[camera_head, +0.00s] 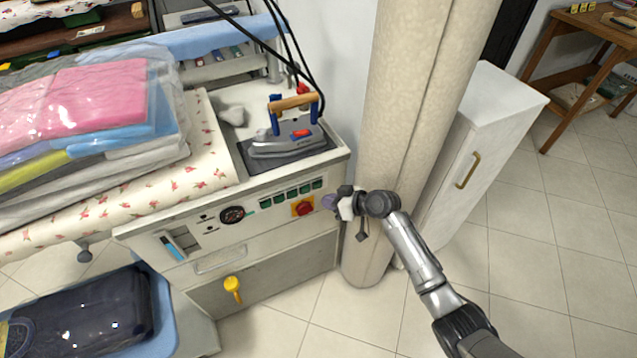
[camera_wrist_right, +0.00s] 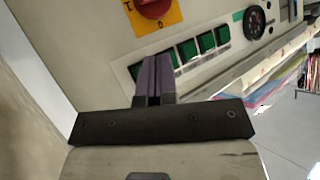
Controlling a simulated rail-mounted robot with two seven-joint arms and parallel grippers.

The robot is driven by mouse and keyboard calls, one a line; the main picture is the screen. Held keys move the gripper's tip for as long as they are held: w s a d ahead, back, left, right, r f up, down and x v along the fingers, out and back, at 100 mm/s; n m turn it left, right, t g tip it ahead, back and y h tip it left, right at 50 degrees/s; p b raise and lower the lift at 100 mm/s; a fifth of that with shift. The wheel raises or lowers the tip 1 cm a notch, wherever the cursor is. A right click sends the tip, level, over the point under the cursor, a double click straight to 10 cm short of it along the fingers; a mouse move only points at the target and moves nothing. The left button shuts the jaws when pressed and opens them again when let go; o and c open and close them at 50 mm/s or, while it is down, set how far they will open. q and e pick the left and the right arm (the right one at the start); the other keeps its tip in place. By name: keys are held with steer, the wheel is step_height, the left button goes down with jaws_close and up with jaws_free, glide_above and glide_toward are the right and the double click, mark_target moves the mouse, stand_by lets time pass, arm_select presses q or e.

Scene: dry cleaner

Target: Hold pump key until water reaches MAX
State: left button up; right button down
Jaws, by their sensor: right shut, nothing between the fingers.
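The row of green keys (camera_head: 290,194) is on the front panel of the ironing station; it also shows in the right wrist view (camera_wrist_right: 208,42). My right gripper (camera_head: 328,202) is shut and empty at the panel's right end. In the right wrist view its purple fingertips (camera_wrist_right: 158,62) overlap one end of the key row and hide part of it. I cannot tell whether they touch a key. Which key is the pump key is not readable. A gauge window (camera_head: 173,246) with blue in it is at the panel's left; its marks are too small to read. My left gripper is out of view.
A red rotary switch (camera_head: 303,208) on a yellow plate is below the keys, and a round dial (camera_head: 232,215) is to their left. An iron (camera_head: 286,142) rests on top. A beige column (camera_head: 405,110) stands close beside my right arm.

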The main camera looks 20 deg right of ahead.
steer(key=shift+s+p, duration=0.7)
steer(key=shift+s, duration=0.75)
stand_by(1.4)
stand_by(0.7)
stand_by(0.5)
